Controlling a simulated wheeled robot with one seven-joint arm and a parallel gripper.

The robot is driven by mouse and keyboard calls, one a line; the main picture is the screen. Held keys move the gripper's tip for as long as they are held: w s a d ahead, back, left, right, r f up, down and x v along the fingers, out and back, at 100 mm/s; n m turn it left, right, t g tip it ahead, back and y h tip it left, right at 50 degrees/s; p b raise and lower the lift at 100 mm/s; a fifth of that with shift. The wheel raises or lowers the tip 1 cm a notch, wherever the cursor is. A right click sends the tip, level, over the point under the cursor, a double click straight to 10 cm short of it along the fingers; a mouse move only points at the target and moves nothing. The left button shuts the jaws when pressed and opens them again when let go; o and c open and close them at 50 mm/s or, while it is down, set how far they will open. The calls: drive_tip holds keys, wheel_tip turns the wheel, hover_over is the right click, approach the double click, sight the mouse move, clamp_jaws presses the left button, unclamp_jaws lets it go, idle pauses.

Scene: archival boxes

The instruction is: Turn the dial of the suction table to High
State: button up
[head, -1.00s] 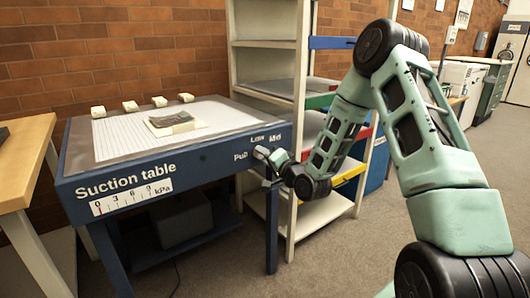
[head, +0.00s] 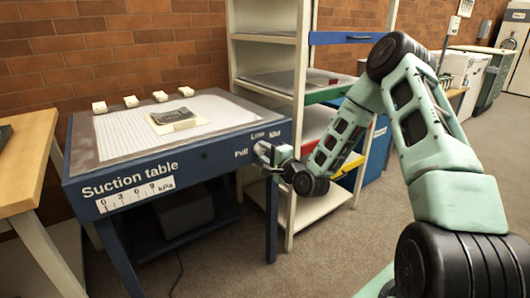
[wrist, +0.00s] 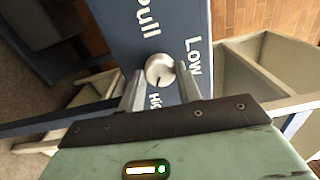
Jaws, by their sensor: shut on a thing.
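The suction table (head: 215,155) is blue with a white gridded top, and its front panel faces me. The round silver dial (wrist: 159,69) sits on this panel, with "Pull", "Low" and a partly hidden label starting "Hi" around it. My gripper (wrist: 159,88) is shut on the dial, one finger on each side. In the head view my gripper (head: 268,158) is at the right end of the panel and hides most of the dial. A thin dark mark shows on the dial's face, but its exact setting is hard to read. The kPa gauge (head: 138,195) has a red line near 0.
A shelf unit (head: 300,110) with coloured drawer fronts stands close behind and right of my gripper. A wooden table (head: 25,170) is at the left. A small grey item (head: 173,116) and several white blocks (head: 131,101) lie on the suction table. Floor is open at the right.

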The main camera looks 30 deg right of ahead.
idle(0.3)
drive_tip(key=o, duration=1)
drive_tip(key=shift+s, duration=0.1)
drive_tip(key=s+p, duration=0.6)
drive_tip(key=s, duration=1.1)
drive_tip(key=shift+d, duration=0.3)
drive_tip(key=shift+s, duration=0.1)
